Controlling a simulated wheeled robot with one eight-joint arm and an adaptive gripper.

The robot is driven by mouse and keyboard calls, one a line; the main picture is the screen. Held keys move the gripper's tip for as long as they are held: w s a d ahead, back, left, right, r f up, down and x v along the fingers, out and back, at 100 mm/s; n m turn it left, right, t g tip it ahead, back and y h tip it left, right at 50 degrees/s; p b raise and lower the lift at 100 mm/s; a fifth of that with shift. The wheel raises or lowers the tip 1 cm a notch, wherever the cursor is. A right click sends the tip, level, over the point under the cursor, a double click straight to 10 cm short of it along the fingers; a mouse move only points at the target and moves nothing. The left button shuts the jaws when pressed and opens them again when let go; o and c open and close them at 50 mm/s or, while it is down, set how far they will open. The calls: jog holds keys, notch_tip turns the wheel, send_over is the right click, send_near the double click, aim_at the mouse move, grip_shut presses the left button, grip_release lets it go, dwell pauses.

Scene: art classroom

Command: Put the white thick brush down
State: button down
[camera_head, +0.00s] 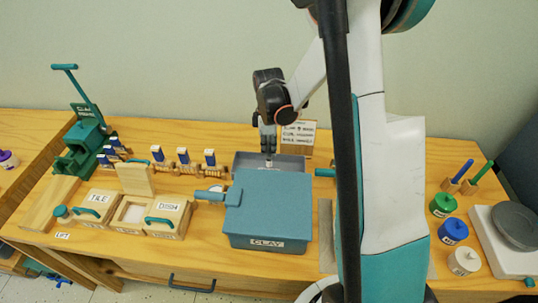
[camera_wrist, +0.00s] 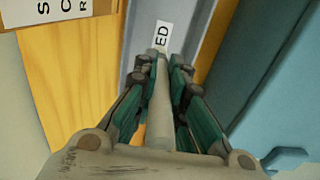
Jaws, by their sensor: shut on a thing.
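My gripper (camera_head: 267,145) points down over a grey tray (camera_head: 295,163) behind the teal CLAY box. In the wrist view my gripper's fingers (camera_wrist: 161,75) are closed on the white thick brush (camera_wrist: 160,112), a pale rod between the teal finger pads. The brush's far end reaches toward the grey tray floor (camera_wrist: 143,18), near a white label ending in "ED". Whether the brush touches the tray is not clear. In the head view the brush is mostly hidden by my gripper.
The teal CLAY box (camera_head: 266,218) stands just in front of the tray. A sign board (camera_head: 298,135) stands behind it. Wooden TILE and DISH boxes (camera_head: 168,218) sit to the left. Colored jars (camera_head: 453,231) and a scale (camera_head: 505,245) are at the right.

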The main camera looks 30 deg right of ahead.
aim_at(269, 157)
jog(key=shift+f+b, duration=0.35)
jog(key=shift+f, duration=1.1)
jog(key=shift+f, duration=0.1)
jog(key=shift+f, duration=0.15)
jog(key=c, duration=1.7)
grip_release()
jog(key=shift+o, duration=0.2)
